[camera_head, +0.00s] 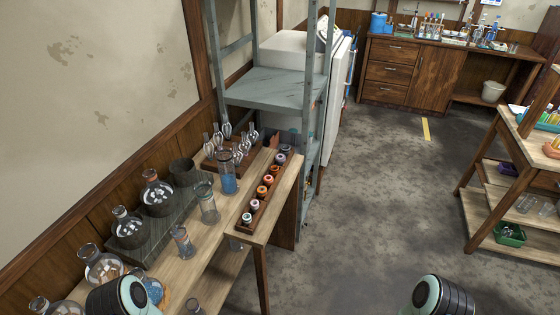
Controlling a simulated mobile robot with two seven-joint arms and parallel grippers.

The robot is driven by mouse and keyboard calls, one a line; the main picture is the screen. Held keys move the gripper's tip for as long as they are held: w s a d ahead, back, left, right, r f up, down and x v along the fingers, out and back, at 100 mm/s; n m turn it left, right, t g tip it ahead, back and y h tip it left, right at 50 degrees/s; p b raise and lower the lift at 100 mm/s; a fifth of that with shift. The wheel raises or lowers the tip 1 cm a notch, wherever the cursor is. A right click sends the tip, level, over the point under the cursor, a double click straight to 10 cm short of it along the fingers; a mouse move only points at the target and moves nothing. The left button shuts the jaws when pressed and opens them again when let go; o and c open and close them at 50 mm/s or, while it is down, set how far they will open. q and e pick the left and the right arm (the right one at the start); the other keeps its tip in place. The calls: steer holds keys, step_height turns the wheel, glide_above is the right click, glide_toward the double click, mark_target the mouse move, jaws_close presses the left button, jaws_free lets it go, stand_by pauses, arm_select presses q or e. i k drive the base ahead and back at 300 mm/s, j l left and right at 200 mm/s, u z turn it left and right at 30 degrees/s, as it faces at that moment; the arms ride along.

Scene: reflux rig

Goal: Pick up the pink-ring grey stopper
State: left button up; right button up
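A narrow wooden rack (240,230) holds a row of several small stoppers along the right edge of the wooden bench. Their rings differ in colour: orange, pinkish, purple and pale ones show. One stopper with a pinkish ring (254,205) sits near the front end, and another with a purple-pink tint (281,158) sits near the back. They are too small for me to tell surely which is the pink-ring grey one. Parts of my two arms show at the bottom edge, left and right. Neither gripper's fingers are in view.
Round flasks (157,194) stand in dark holders left of the rack. Glass jars (207,203) and a blue-filled cylinder (228,176) stand close beside it. A grey metal shelf (275,87) rises behind the bench. The floor (380,215) to the right is clear.

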mark_target(280, 160)
steer(key=i+l+z, duration=0.1)
steer(key=z, duration=0.25)
steer(key=i+z, duration=0.15)
steer(key=z, duration=0.2)
steer(key=i+z, duration=0.1)
steer(key=z, duration=0.25)
steer(key=i+l+z, duration=0.2)
steer(key=i, duration=0.5)
steer(key=i+z, duration=0.2)
steer(key=i, duration=0.5)
steer(key=i+j+u, duration=0.1)
steer(key=i+u, duration=0.6)
steer(key=i, duration=0.15)
steer(key=i+l+u, duration=0.3)
steer(key=i, duration=0.15)
steer(key=u, duration=0.4)
steer(key=i+u, duration=0.1)
steer(key=u, duration=0.7)
steer(key=i+l+u, duration=0.1)
steer(key=u, duration=0.35)
